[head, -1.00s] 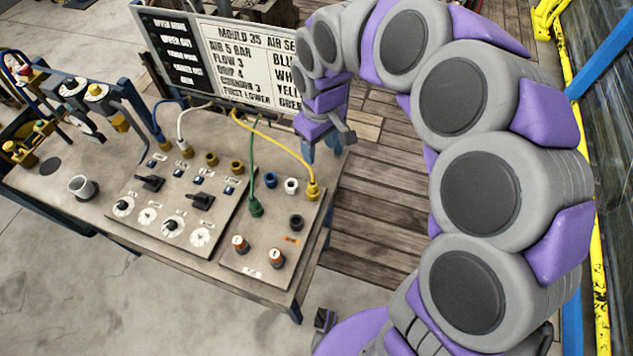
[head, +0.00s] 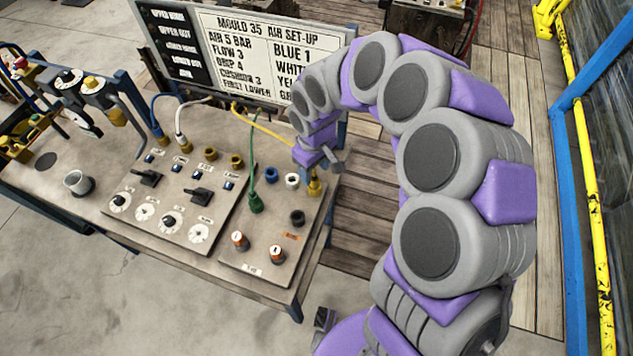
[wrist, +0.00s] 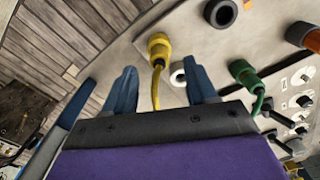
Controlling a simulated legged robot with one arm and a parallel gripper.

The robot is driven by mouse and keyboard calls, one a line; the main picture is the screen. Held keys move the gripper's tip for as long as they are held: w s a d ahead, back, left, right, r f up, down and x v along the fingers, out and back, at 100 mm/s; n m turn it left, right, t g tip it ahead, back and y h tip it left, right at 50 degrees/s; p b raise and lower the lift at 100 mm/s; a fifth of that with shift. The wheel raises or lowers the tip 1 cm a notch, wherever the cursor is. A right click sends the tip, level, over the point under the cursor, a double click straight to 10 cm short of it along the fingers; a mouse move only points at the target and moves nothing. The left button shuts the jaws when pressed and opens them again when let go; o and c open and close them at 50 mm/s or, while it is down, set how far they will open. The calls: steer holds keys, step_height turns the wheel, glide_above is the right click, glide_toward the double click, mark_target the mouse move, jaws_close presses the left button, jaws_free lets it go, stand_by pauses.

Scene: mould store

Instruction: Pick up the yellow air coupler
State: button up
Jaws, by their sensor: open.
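The yellow air coupler (head: 315,187) is at the right end of the panel, with a yellow hose running back from it. In the wrist view the yellow coupler (wrist: 159,48) is beyond and between the two blue fingers of my gripper (wrist: 162,82), with its hose coming back toward the palm. My gripper (head: 325,165) is open and close to the coupler in the head view, partly hiding the hose. I see nothing held. A white ring port (wrist: 178,75) shows between the fingers too.
A green coupler (head: 256,203) with its hose is left of the yellow one. A blue port (head: 271,174) and a black port (head: 297,217) are nearby. The sign board (head: 250,50) stands behind.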

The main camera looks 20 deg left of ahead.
mark_target(317, 177)
steer(key=f, duration=0.1)
steer(key=f+b, duration=0.1)
steer(key=f, duration=0.3)
steer(key=shift+w+a, duration=0.15)
steer(key=shift+a, duration=0.25)
steer(key=shift+d+f+b, duration=0.1)
steer(key=shift+d+b, duration=0.1)
steer(key=shift+b, duration=0.1)
steer(key=shift+d, duration=0.4)
steer(key=shift+c, duration=0.5)
steer(key=shift+a, duration=0.6)
steer(key=c, duration=0.6)
steer(key=shift+d, duration=0.3)
jaws_close()
